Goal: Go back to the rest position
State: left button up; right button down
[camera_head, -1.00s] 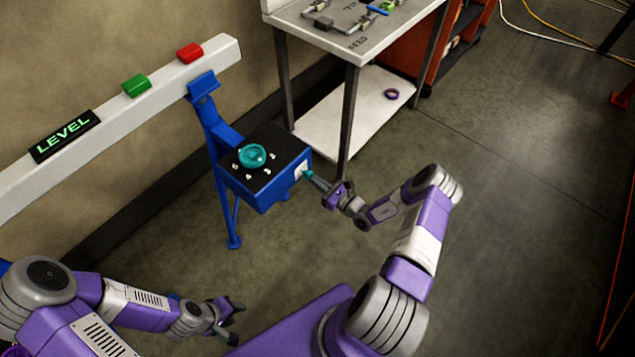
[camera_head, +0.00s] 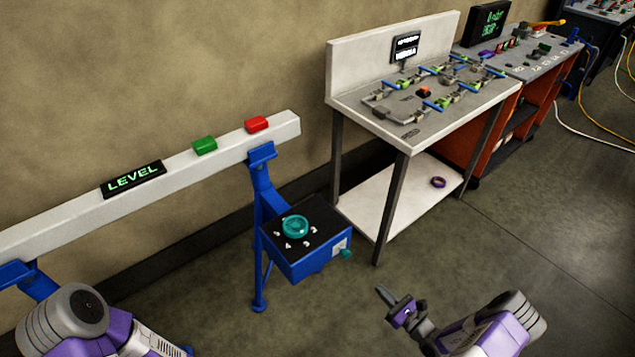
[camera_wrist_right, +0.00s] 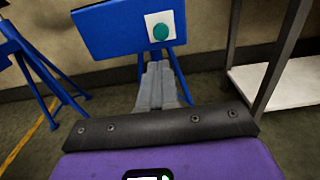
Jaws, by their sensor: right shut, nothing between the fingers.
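My right gripper (camera_head: 386,297) is in the lower right of the head view, shut and empty. It is apart from the blue box (camera_head: 300,264), to the right of and nearer than its teal side knob (camera_head: 346,253). In the right wrist view the shut fingers (camera_wrist_right: 158,75) point toward the blue box (camera_wrist_right: 105,30), with the round teal knob (camera_wrist_right: 160,32) on its white plate beyond the tips. My left arm (camera_head: 85,320) shows at the lower left of the head view. The left gripper is out of the frame.
A white beam (camera_head: 60,221) carries a LEVEL display (camera_head: 133,180), a green block (camera_head: 204,145) and a red block (camera_head: 257,123). A teal dial (camera_head: 295,226) tops the blue box. A workbench (camera_head: 357,101) with a lower shelf (camera_head: 368,224) stands behind. Floor at right (camera_head: 540,240) is clear.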

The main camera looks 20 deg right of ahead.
jog(key=s+a+f+n+g+y, duration=0.1)
jog(key=s+a+n+g+y, duration=0.35)
jog(key=a, duration=0.55)
jog(key=s+a+n+g+y, duration=0.1)
jog(key=a+n+g+y, duration=0.2)
jog(key=a+n+g, duration=0.45)
jog(key=s+a+f+n+g+h, duration=0.2)
jog(key=s+a+n+g+h, duration=0.3)
jog(key=s+a+n+g, duration=0.3)
jog(key=r+n+t+h, duration=0.1)
jog(key=n, duration=0.2)
jog(key=w+n+t+h, duration=0.1)
jog(key=n, duration=0.2)
jog(key=w+r+n+t+h, duration=0.1)
jog(key=n+h, duration=0.1)
jog(key=n, duration=0.1)
jog(key=shift+a+r, duration=0.35)
jog(key=shift+a, duration=0.05)
